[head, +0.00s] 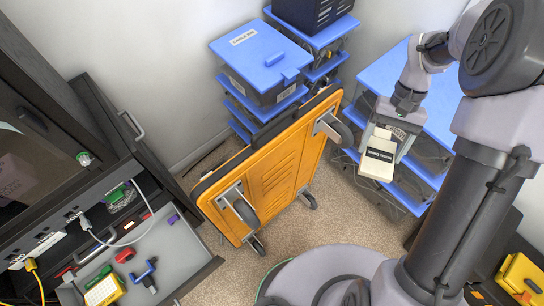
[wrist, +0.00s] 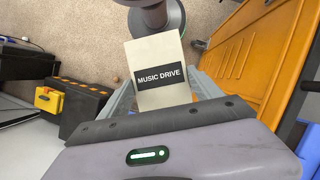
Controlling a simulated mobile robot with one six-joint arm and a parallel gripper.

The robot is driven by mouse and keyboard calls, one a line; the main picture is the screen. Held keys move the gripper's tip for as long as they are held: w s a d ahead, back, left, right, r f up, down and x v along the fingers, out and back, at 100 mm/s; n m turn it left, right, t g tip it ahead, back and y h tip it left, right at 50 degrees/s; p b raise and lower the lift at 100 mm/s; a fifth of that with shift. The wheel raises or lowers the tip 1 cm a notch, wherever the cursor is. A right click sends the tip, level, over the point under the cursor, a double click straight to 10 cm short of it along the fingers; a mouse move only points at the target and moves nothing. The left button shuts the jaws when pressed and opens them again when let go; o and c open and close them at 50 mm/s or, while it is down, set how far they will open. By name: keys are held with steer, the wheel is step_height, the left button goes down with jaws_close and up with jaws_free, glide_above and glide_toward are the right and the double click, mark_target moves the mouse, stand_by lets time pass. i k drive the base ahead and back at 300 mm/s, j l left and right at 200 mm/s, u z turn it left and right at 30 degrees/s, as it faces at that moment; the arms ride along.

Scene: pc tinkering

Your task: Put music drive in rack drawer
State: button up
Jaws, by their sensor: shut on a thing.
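The music drive (head: 378,158) is a cream box with a black label. In the wrist view the label on the drive (wrist: 158,62) reads MUSIC DRIVE. My gripper (head: 384,152) is shut on it and holds it in the air, right of the orange cart. The gripper fingers (wrist: 168,100) are partly hidden behind the drive in the wrist view. The rack drawer (head: 170,262) is pulled open at the lower left, well away from my gripper. It holds several small items, among them a yellow device, a red piece, a blue piece and a cable.
An orange wheeled cart (head: 272,165) stands tilted between the drawer and my gripper. Blue-lidded bins (head: 258,56) are stacked behind it, with more blue shelves (head: 385,75) behind my arm. A black and yellow case (head: 520,270) is at the lower right. Carpet shows around the cart.

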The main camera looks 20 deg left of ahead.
mark_target(177, 256)
steer(key=k+j+u, duration=0.2)
steer(key=u, duration=0.3)
steer(key=k+j+u, duration=0.25)
steer(key=u, duration=0.25)
steer(key=k+j+u, duration=0.1)
steer(key=j+u, duration=0.4)
